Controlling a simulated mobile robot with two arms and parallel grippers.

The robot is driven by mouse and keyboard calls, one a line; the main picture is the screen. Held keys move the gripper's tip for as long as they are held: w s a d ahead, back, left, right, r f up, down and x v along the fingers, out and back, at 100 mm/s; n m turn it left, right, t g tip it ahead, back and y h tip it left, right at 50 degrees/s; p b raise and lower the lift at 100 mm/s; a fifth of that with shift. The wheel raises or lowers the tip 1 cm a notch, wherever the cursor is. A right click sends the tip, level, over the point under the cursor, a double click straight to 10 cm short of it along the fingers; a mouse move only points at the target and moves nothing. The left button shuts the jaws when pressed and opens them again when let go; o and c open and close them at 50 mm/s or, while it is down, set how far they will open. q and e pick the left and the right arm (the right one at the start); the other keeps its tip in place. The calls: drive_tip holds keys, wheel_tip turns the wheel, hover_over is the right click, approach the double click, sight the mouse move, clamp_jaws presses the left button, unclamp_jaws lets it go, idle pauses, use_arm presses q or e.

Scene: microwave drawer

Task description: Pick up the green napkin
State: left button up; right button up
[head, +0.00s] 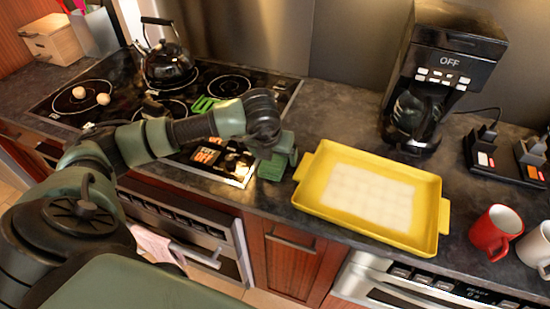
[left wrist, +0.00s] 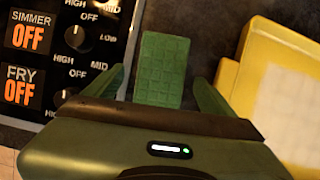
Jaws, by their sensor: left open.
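The green napkin (left wrist: 161,62) is a small flat rectangle with a grid pattern on the dark counter, between the stove edge and the yellow tray. It also shows in the head view (head: 270,170), partly hidden by my gripper. My left gripper (head: 281,153) is open and points down over it. In the left wrist view the two fingers of the left gripper (left wrist: 157,78) stand apart on either side of the napkin, and the gripper's body hides its near end. I cannot tell how far the fingertips are above the counter. My right gripper is not in view.
The yellow tray (head: 308,206) stands close on the right. The stove (head: 250,90) with a black kettle (head: 168,65) is on the left, with a bright green utensil (head: 205,104) on it. A coffee maker (head: 440,60) and red mug (head: 495,232) are farther right.

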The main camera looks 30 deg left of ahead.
sight(275, 158)
use_arm(q)
drive_tip(key=c, duration=1.5)
drive_tip(key=shift+o, duration=0.2)
drive_tip(key=shift+r, duration=0.15)
wheel_tip(275, 158, up, 20)
drive_tip(key=b, duration=0.3)
